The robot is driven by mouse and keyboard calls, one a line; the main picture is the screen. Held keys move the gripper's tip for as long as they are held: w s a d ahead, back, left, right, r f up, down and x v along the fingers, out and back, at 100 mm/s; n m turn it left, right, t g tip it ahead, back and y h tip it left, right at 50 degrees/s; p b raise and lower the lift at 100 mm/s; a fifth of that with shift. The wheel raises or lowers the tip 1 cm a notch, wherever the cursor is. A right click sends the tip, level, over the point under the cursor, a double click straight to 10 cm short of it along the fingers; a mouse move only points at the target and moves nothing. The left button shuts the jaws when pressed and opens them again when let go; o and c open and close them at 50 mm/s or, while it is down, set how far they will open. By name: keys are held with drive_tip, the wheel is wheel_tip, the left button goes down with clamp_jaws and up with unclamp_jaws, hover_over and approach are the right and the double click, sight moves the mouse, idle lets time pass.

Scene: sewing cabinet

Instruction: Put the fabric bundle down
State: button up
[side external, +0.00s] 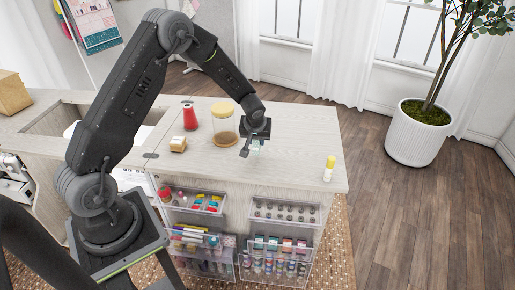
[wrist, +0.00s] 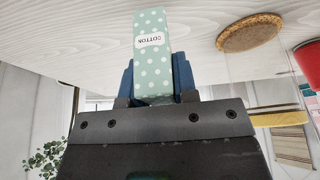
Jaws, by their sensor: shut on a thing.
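The fabric bundle (wrist: 152,62) is a pale green block with white dots and a white label reading COTTON. My gripper (wrist: 158,78) is shut on it, with one blue finger on each side. In the side view my gripper (side external: 251,146) points down at the pale wooden cabinet top (side external: 295,150), near its front edge. The bundle (side external: 256,146) shows there only as a small pale green patch, partly hidden by my gripper. I cannot tell whether it touches the cabinet top or is just above it.
A red thread cone (side external: 190,117) and a small tan block (side external: 178,144) are further left. A yellow-capped bottle (side external: 329,168) stands at the right front corner. The top between is clear.

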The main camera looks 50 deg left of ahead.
sight(258, 148)
drive_tip(key=shift+w+f, duration=0.1)
drive_tip(key=shift+f, duration=1.95)
drive_tip(key=shift+f, duration=0.15)
drive_tip(key=o, duration=0.9)
